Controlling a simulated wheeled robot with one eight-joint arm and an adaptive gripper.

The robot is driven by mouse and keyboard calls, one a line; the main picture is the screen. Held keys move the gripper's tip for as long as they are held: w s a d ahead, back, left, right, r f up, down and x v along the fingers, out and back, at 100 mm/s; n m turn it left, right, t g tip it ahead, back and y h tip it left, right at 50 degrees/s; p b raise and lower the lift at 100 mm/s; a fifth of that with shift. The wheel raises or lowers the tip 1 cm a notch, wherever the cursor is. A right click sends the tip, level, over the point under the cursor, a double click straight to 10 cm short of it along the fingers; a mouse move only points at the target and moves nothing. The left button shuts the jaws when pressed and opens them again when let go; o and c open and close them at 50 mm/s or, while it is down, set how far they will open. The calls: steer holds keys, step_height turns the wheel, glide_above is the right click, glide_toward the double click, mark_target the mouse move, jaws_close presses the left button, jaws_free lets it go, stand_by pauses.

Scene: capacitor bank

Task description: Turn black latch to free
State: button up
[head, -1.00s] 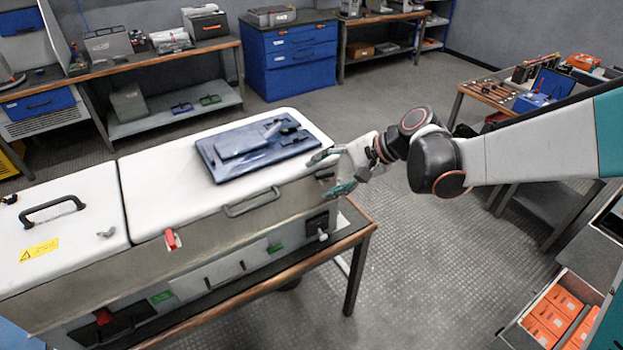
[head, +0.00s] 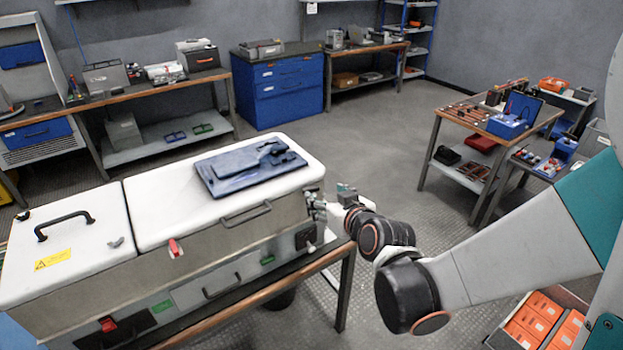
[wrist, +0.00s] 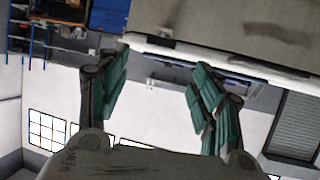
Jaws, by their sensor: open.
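A long grey metal cabinet (head: 215,228) with white lids stands on a wood-edged bench. My gripper (head: 320,207) is at the cabinet's right end, just below the lid's corner. In the wrist view my gripper (wrist: 157,75) has its two green-padded fingers spread, with nothing held between them. The cabinet's pale edge (wrist: 200,55) crosses above the fingertips, with a dark strip (wrist: 150,40) on it; I cannot tell if this is the black latch. In the head view no black latch shows clearly; my gripper covers that corner. A red latch (head: 175,248) sits on the front edge.
A blue flat case (head: 225,180) lies on the white lid. A black handle (head: 65,224) is on the left lid. A tool table (head: 490,115) stands at the right. An open drawer of orange boxes (head: 535,320) is at lower right. The floor between is clear.

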mark_target(311, 188)
steer(key=b+x, duration=0.2)
steer(key=x, duration=0.8)
steer(key=c, duration=1.1)
